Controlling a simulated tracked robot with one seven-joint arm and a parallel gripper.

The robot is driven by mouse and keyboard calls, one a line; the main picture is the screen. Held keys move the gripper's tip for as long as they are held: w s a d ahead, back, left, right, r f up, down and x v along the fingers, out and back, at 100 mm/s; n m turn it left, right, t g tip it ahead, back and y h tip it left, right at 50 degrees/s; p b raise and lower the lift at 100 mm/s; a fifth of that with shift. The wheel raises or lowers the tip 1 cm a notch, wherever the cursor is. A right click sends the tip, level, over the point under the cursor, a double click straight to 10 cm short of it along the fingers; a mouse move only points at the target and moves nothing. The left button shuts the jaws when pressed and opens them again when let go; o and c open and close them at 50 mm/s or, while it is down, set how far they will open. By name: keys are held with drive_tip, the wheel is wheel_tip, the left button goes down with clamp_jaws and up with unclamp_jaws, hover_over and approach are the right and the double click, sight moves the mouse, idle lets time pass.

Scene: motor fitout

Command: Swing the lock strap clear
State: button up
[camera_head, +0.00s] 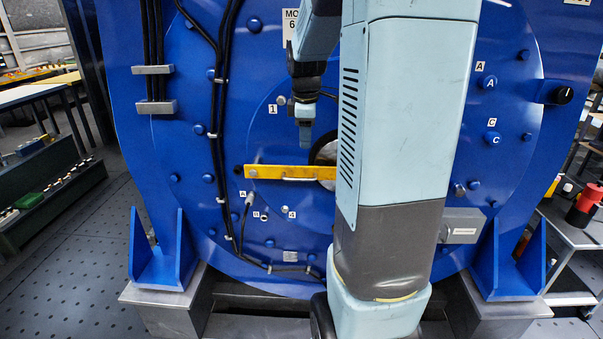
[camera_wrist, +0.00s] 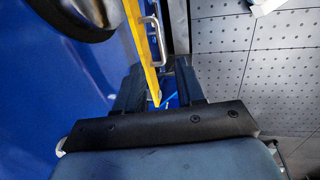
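The lock strap (camera_head: 270,171) is a flat yellow bar lying about level across the blue motor face, with a thin metal handle (camera_head: 300,180) along its lower edge. My arm hides its right end. In the wrist view the strap (camera_wrist: 139,45) runs down toward the space between my fingers, its handle (camera_wrist: 158,38) beside it. My gripper (camera_head: 305,140) points down and appears just above the strap in the head view. In the wrist view my gripper (camera_wrist: 157,88) has its two dark fingers apart, with nothing clearly held. I cannot tell whether they touch the strap.
A dark round opening (camera_head: 323,152) is partly behind my arm, near the strap's right part. Black cables (camera_head: 217,110) run down the motor face left of the strap. A cable plug (camera_head: 249,199) sits below it.

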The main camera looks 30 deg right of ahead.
sight(307, 180)
drive_tip(key=f, duration=0.4)
drive_tip(key=w+d+f, duration=0.1)
drive_tip(key=f, duration=0.4)
drive_tip(key=w+d+f, duration=0.1)
drive_tip(key=f, duration=0.4)
drive_tip(key=shift+w, duration=0.25)
drive_tip(key=shift+r, duration=0.1)
clamp_jaws()
